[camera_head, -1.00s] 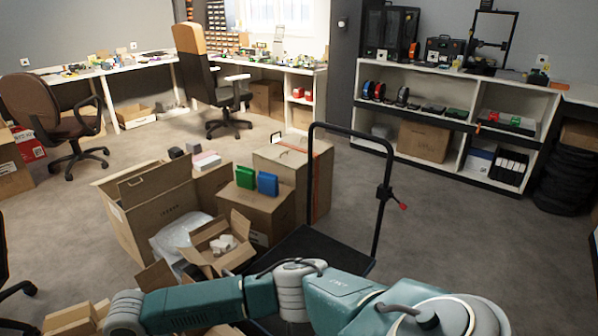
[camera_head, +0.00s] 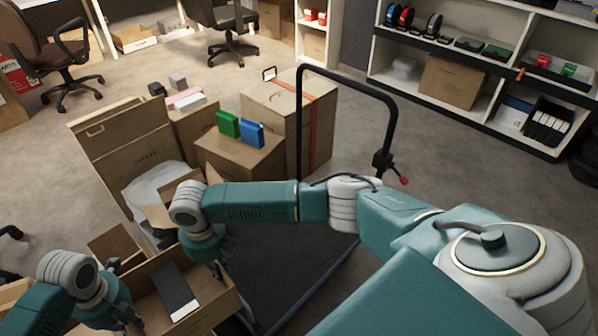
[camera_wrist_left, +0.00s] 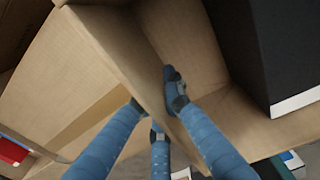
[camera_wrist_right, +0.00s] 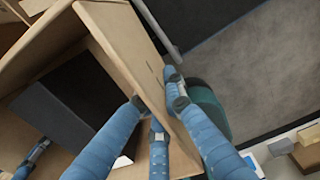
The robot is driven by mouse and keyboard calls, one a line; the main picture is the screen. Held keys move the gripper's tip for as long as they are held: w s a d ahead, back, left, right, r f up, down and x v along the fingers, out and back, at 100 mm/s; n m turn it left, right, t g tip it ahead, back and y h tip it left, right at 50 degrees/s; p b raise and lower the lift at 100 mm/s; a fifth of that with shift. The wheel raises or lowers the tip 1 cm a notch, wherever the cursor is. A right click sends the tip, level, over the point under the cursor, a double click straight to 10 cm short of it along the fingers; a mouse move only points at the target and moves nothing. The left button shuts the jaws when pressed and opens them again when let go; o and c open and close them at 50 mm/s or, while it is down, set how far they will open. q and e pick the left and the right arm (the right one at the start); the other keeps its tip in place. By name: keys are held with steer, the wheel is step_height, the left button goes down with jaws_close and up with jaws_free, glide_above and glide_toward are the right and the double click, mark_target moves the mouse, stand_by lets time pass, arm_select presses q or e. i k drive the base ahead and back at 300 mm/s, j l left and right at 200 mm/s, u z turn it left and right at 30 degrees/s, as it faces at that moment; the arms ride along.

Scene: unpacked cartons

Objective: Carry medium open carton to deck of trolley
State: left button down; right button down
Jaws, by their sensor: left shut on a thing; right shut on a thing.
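The medium open carton (camera_head: 218,312) is at the lower left of the head view, with a dark box with a white end (camera_head: 175,290) inside. My left gripper (camera_head: 134,322) is shut on its left wall, which passes between the fingers in the left wrist view (camera_wrist_left: 125,55). My right gripper (camera_head: 217,268) is shut on the opposite wall, also seen in the right wrist view (camera_wrist_right: 122,50). The trolley (camera_head: 388,125) has a black upright handle. Its dark deck (camera_head: 265,255) lies right of the carton, partly hidden by my right arm. I cannot tell how high the carton is held.
A large open carton (camera_head: 125,150) and a closed carton (camera_head: 240,160) with green and blue items stand behind. A taller carton with an orange strap (camera_head: 315,125) is beside the trolley handle. White shelving (camera_head: 480,75) stands at the back right. Floor right of the handle is clear.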

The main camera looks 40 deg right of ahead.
mark_target(285, 254)
steer(key=i+l, duration=0.1)
steer(key=l, duration=0.3)
steer(key=i+l+z, duration=0.1)
steer(key=l, duration=0.3)
steer(key=i+l+z, duration=0.1)
steer(key=l, duration=0.3)
steer(key=i+l, duration=0.1)
steer(key=l, duration=0.3)
